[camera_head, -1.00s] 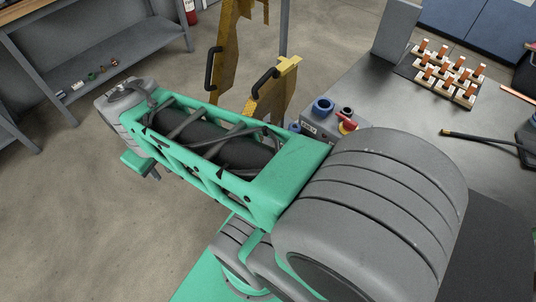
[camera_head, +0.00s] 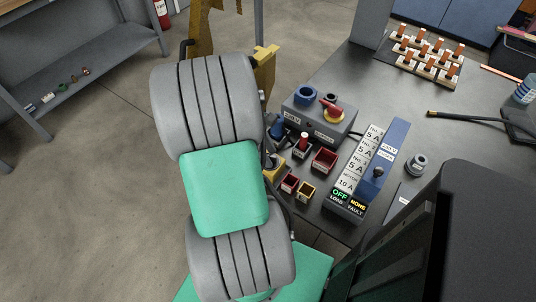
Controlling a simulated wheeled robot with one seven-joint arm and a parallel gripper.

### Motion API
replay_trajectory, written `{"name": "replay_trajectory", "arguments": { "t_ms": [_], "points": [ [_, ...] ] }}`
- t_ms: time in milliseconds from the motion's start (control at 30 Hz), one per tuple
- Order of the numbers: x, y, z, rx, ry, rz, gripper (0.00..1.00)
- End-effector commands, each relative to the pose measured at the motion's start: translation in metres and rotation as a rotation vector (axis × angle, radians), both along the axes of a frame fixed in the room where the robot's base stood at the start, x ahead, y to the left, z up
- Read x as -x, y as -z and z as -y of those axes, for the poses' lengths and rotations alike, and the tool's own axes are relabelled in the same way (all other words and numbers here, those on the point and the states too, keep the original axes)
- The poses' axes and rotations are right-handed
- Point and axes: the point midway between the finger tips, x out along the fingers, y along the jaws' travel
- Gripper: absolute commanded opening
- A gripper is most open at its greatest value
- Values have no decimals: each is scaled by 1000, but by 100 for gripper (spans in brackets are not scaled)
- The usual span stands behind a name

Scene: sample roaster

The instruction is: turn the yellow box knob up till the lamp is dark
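A small yellow box (camera_head: 273,173) stands at the table's left edge, right beside my arm in the view. A dark knob (camera_head: 270,160) shows on its top, partly hidden by my arm; its pointing direction is too small to tell. A grey box (camera_head: 318,117) behind it carries a blue round part, a dark knob and a red handle on a yellow disc (camera_head: 332,112). I cannot make out a lit lamp for certain. A labelled panel (camera_head: 354,176) reads OFF over LOAD and NONE over FAULT. My gripper is not in view.
Red bins (camera_head: 324,160) and a yellow bin (camera_head: 306,191) sit close by on the dark table. A yellow post (camera_head: 265,70) stands behind my arm.

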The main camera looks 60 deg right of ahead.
Motion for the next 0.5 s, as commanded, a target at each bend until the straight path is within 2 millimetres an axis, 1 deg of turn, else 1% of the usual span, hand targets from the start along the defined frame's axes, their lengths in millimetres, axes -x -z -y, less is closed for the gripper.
{"name": "replay_trajectory", "arguments": {
  "t_ms": [233,267,500],
  "points": [
    [1,2,0,1,0,1,37],
    [1,2,0,1,1,1,36],
    [1,2,0,1,1,1,16]
  ]
}}
